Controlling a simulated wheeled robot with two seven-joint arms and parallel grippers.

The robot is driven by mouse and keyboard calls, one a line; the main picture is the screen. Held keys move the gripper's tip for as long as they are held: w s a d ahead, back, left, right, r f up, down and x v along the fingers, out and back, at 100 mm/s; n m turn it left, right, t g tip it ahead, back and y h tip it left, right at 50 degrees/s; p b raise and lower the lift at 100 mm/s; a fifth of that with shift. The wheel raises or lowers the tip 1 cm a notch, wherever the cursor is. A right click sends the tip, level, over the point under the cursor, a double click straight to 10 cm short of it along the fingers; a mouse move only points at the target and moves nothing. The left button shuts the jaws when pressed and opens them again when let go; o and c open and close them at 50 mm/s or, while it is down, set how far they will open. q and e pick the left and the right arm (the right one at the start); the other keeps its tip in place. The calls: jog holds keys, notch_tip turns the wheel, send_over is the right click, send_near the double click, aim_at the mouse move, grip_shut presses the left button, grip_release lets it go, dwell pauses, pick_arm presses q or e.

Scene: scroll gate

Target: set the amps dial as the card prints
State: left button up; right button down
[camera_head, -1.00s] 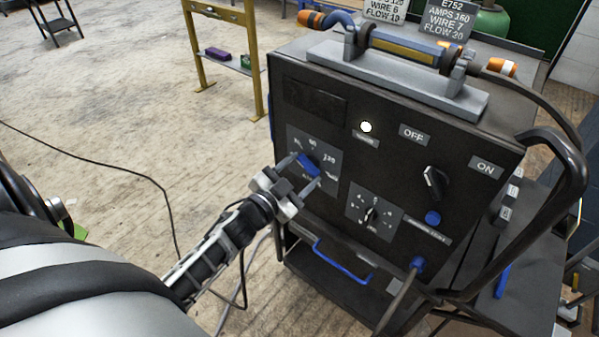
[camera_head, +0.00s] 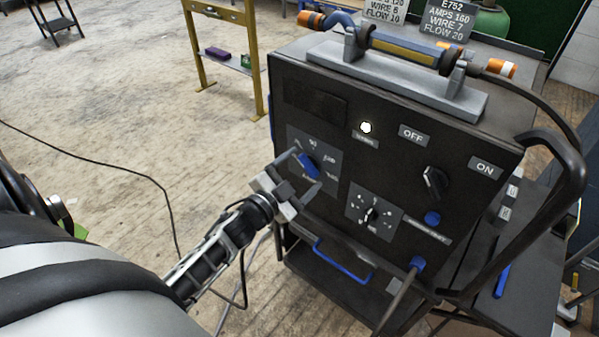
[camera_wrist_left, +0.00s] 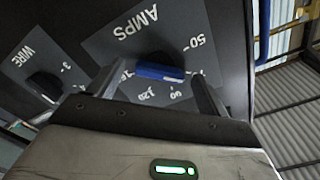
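The amps dial has a blue bar knob (camera_head: 308,166) on a grey plate on the dark machine's front. In the left wrist view the blue knob (camera_wrist_left: 160,71) lies under the word AMPS, with 50 readable and other numbers partly hidden; I cannot tell which number it points to. My left gripper (camera_head: 309,168) is open, its fingers on either side of the knob with visible gaps. One card (camera_head: 449,20) on top reads E752, AMPS 160, WIRE 7, FLOW 20. Another card (camera_head: 385,10) is cut off at the top. My right gripper is not in view.
A wire dial (camera_head: 370,214) sits below and right of the amps dial. A black switch (camera_head: 434,182) lies between the OFF and ON labels. A white light (camera_head: 366,127) is above. A blue handle (camera_head: 342,262) is below. Floor to the left is open, with a cable.

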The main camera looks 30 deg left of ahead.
pick_arm(q)
jog(key=s+a, duration=0.1)
jog(key=s, duration=1.5)
jog(key=shift+a, duration=0.15)
jog(key=s+d+f+n+g+h+p, duration=0.1)
jog(key=d+n+g, duration=0.5)
jog(key=d, duration=1.1)
jog(key=shift+s+d+f+n+g+h+p, duration=0.15)
jog(key=shift+d+f+n+g+h+p, duration=0.2)
jog(key=shift+f+g+p, duration=0.45)
jog(key=shift+a+r, duration=0.15)
jog(key=shift+c, duration=0.4)
